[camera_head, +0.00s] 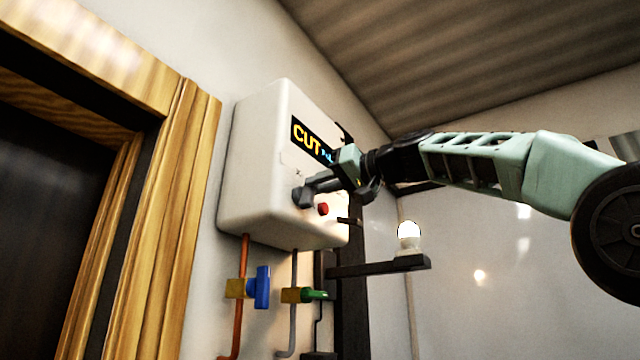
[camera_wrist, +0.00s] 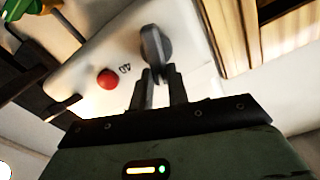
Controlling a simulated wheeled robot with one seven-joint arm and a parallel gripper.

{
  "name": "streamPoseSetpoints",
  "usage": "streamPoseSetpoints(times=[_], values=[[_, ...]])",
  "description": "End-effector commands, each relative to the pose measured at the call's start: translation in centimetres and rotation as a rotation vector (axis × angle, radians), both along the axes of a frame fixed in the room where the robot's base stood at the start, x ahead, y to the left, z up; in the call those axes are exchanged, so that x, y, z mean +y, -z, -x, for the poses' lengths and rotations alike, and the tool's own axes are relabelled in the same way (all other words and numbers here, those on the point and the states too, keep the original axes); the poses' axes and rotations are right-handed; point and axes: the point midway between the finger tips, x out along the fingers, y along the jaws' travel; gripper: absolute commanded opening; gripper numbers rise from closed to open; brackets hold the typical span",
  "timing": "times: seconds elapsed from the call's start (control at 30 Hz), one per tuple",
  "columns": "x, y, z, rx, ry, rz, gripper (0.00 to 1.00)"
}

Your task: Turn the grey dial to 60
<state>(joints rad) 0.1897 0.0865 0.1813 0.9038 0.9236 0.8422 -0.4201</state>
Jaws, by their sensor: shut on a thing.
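The white wall-mounted brewer box (camera_head: 262,165) carries a dark sign with yellow "CUT" lettering on its front. The grey dial (camera_head: 302,197) sits low on that front, and it shows in the wrist view (camera_wrist: 156,46) as a dark grey knob. My gripper (camera_head: 308,192) reaches in from the right and is shut on the dial. In the wrist view both fingers (camera_wrist: 158,76) meet the dial's near end. A printed "40" (camera_wrist: 125,68) shows beside the dial. Other scale marks and the dial's pointer cannot be made out.
A red button (camera_head: 323,209) is close to the dial; it also shows in the wrist view (camera_wrist: 107,79). Below the box are pipes with a blue valve (camera_head: 262,287) and a green valve (camera_head: 314,295). A dark shelf (camera_head: 375,267) holds a lit bulb (camera_head: 409,236). A wooden door frame (camera_head: 170,220) stands left.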

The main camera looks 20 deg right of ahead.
Motion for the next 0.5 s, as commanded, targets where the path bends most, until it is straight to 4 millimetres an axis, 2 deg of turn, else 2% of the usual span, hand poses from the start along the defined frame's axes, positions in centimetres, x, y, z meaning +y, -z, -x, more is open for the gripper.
streamPoseSetpoints(times=[0.5], values=[[-0.6, 0.26, -0.37, 0.216, 0.002, -0.301, 0.0]])
